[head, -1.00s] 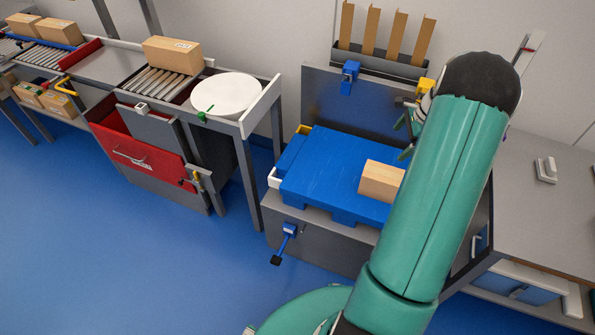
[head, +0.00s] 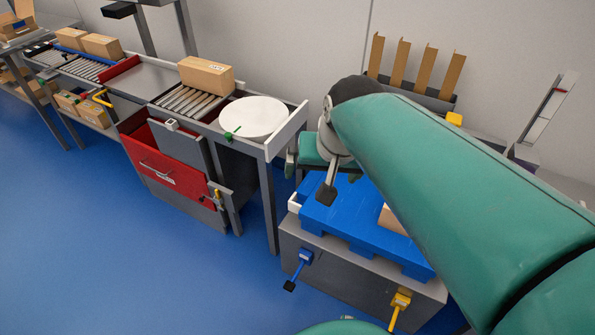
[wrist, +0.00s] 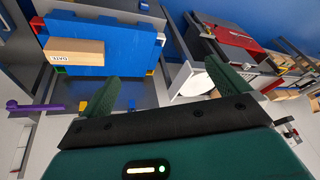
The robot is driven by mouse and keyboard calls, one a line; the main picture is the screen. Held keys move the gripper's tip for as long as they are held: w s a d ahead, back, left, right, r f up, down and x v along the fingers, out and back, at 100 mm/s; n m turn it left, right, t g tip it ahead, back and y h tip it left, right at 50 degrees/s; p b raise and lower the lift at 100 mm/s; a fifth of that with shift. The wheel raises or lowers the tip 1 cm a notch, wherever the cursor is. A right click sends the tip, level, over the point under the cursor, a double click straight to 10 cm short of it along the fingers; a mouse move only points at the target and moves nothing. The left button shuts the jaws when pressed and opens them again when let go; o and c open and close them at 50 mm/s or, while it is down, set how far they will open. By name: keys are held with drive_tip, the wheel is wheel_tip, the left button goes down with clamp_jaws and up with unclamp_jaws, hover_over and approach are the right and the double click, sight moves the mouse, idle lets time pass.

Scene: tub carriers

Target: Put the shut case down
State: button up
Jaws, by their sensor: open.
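A shut brown case (head: 390,220) rests on a blue pallet (head: 335,215) on a grey stand; my arm hides part of it in the head view. In the wrist view the brown case (wrist: 75,53) shows a white label and lies on the blue pallet (wrist: 110,32), to the left of my fingers. My gripper (head: 307,168) is above the far left part of the pallet, apart from the case. Its green fingers are wide open in the wrist view (wrist: 163,85), with nothing between them.
A white round turntable (head: 254,117) and a roller conveyor with a carton (head: 206,75) stand to the left. A rack of upright brown cards (head: 410,80) is behind the stand. Blue floor (head: 140,260) is clear in front.

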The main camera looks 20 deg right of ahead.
drive_tip(key=s+a+n+t, duration=0.1)
drive_tip(key=s+a+n, duration=0.3)
drive_tip(key=s, duration=0.2)
drive_tip(key=shift+f, duration=0.3)
drive_tip(key=shift+s+a, duration=0.1)
idle(0.7)
